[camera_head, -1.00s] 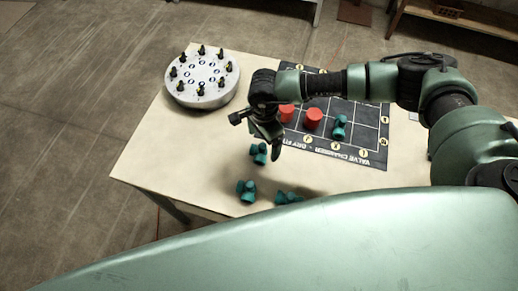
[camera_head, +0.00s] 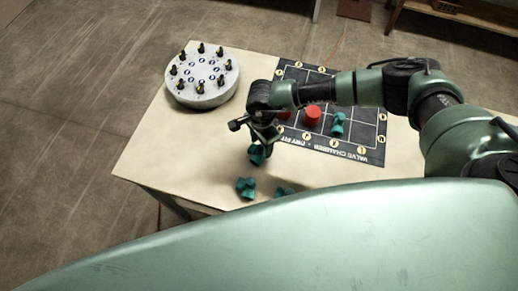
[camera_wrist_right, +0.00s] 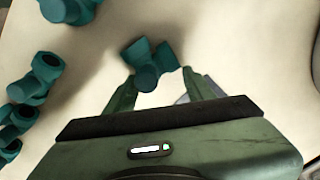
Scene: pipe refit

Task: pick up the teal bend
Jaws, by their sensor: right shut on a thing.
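The teal bend (camera_head: 257,157) is a short angled pipe fitting near the front middle of the table. My right gripper (camera_head: 259,148) is above it with its fingers pointing down, shut on it. In the right wrist view the bend (camera_wrist_right: 150,64) sits between the two fingertips (camera_wrist_right: 160,88). I cannot tell whether it still touches the table. Other teal fittings lie close by: one in front (camera_head: 245,187), one partly hidden by my own body (camera_head: 283,191), and one on the dark mat (camera_head: 338,124). My left gripper is not in view.
A dark valve chamber mat (camera_head: 345,148) with a white grid covers the table's right back. Red cylinders (camera_head: 312,117) stand on it. A round grey disc (camera_head: 203,92) with several black-and-yellow posts stands at the back left. The table's left side (camera_head: 175,150) is clear.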

